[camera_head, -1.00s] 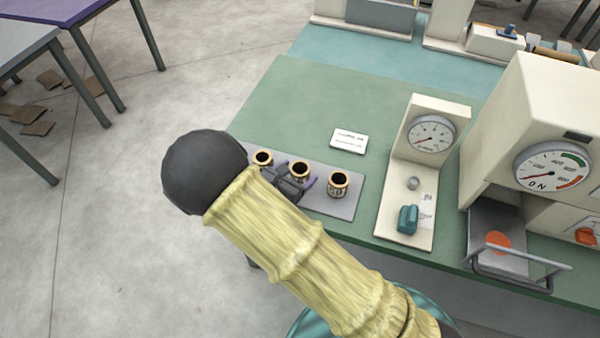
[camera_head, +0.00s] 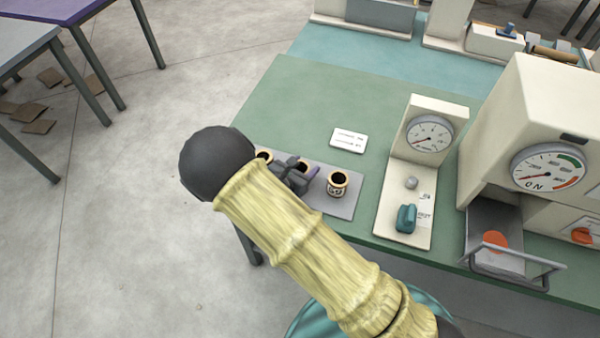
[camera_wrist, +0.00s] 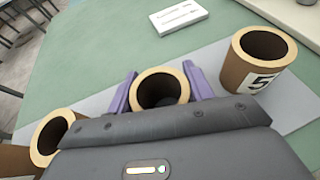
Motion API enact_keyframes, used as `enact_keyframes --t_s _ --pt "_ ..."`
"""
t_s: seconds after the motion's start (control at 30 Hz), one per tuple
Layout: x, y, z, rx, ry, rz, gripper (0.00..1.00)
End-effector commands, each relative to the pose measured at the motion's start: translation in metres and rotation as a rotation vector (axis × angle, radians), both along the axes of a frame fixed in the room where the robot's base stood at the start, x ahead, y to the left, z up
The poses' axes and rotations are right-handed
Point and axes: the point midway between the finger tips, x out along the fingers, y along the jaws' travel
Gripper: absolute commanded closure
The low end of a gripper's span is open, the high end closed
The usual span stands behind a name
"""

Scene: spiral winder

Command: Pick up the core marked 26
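Three brown hollow cores with tan rims stand on a grey plate (camera_head: 341,205). In the wrist view, the right core (camera_wrist: 257,62) bears a label that looks like a 5. The middle core (camera_wrist: 160,86) stands between the two purple fingers of my gripper (camera_wrist: 158,90). A gap shows on its left side, and I cannot tell whether the fingers press on it. The left core (camera_wrist: 52,136) is partly cut by my gripper body. The marks on the middle and left cores are hidden. In the head view, my gripper (camera_head: 302,174) partly covers the middle core.
A white card (camera_head: 349,140) lies behind the plate. A gauge stand (camera_head: 405,190) with a teal knob is to the right. A larger gauge machine (camera_head: 540,150) stands further right.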

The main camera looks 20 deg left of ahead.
Motion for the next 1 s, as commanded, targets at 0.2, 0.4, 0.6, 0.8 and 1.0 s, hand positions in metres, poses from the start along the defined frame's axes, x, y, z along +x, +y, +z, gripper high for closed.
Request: enact_keyframes --t_s 0.2,0.4,0.6,0.8,1.0 --pt "0.000 0.000 0.000 0.000 0.000 0.000 0.73" --pt "0.000 0.000 0.001 0.001 0.000 0.000 0.73" --pt "0.000 0.001 0.015 0.003 -0.001 0.000 0.73" --pt "0.000 0.000 0.047 0.005 -0.002 -0.001 0.73" --pt "0.000 0.000 0.081 0.004 -0.002 -0.002 0.73"
